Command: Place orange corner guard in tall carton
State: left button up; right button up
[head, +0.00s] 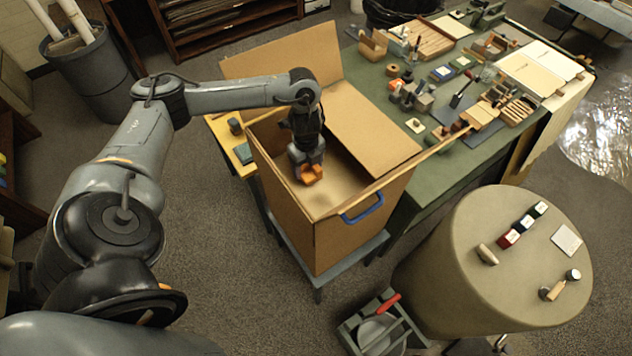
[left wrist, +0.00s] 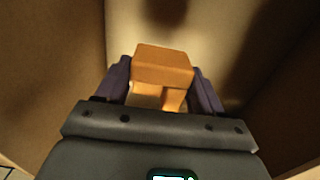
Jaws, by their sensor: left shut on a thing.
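The tall carton (head: 285,221) stands open with its flaps spread, and a blue handle (head: 362,208) is on its front right side. My left gripper (head: 309,172) points down into the carton's opening. It is shut on the orange corner guard (head: 311,175). In the left wrist view the orange corner guard (left wrist: 164,68) sits between the two dark fingers of the left gripper (left wrist: 163,90), with the carton's brown inner walls (left wrist: 65,45) around it. The height of the guard above the carton floor is hard to tell. My right gripper is not in view.
The carton rests on a low grey stand (head: 290,262). A green table (head: 425,195) with many tools and blocks stands behind and to the right. A round beige drum table (head: 470,285) with small items is at the lower right. A grey bin (head: 95,85) stands at the upper left.

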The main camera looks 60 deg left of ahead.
aim_at(307, 172)
pick_arm(q)
notch_tip(307, 172, down, 3)
jog(key=shift+s+f+b, duration=0.1)
jog(key=shift+f+b, duration=0.05)
jog(key=shift+b, duration=0.4)
jog(key=shift+f, duration=2.25)
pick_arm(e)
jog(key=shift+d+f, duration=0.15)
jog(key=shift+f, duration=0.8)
pick_arm(q)
jog(key=o, duration=1.1)
jog(key=shift+r, duration=0.1)
